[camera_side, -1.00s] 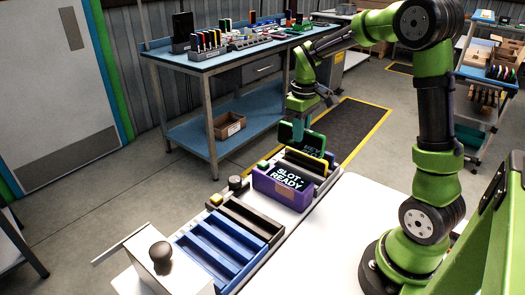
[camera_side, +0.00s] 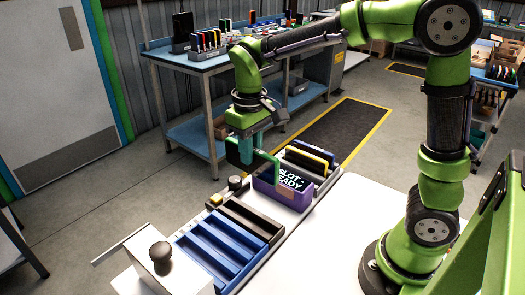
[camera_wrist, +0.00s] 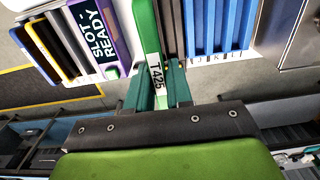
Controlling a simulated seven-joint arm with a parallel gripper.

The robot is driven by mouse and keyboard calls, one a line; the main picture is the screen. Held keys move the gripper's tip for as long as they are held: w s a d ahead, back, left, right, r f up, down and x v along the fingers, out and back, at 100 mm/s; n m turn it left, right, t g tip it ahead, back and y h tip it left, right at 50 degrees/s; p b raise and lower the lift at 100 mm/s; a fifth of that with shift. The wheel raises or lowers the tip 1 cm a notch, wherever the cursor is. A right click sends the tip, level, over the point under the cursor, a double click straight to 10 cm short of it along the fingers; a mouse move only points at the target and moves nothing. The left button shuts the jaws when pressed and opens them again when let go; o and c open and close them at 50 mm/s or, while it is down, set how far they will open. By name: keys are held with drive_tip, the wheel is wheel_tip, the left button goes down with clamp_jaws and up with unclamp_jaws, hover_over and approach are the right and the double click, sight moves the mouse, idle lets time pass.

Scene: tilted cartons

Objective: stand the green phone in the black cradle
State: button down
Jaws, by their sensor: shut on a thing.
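The green phone (camera_side: 268,164) is held upright in my gripper (camera_side: 247,145), above the row of holders and apart from them. In the wrist view the phone (camera_wrist: 145,28) shows edge-on with a white T425 label, between the two teal fingers of my gripper (camera_wrist: 157,92). A black slotted holder (camera_side: 243,218), which looks like the cradle, lies below and in front of the phone in the side view. In the wrist view this black holder (camera_wrist: 173,30) shows just right of the phone. Part of it is hidden there by the phone.
A purple box (camera_side: 278,193) marked SLOT READY stands next to the black holder, with a yellow-edged piece (camera_side: 307,158) and a blue one behind it. A blue slotted tray (camera_side: 212,250) is in front. A dark knob (camera_side: 235,182) stands nearby. The white tabletop (camera_side: 330,240) is clear on the right.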

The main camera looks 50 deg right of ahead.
drive_tip(key=shift+s+a+f, duration=0.1)
drive_tip(key=shift+a+f, duration=0.2)
drive_tip(key=shift+f, duration=2.1)
drive_tip(key=shift+s+a+f, duration=0.1)
drive_tip(key=shift+a+f, duration=0.25)
drive_tip(key=shift+f, duration=2.1)
drive_tip(key=shift+s+a+f, duration=0.1)
drive_tip(key=shift+a+f, duration=0.2)
drive_tip(key=shift+f, duration=2.1)
drive_tip(key=shift+f, duration=0.3)
drive_tip(key=c, duration=0.9)
unclamp_jaws()
drive_tip(key=shift+c, duration=0.2)
wheel_tip(320, 180, up, 17)
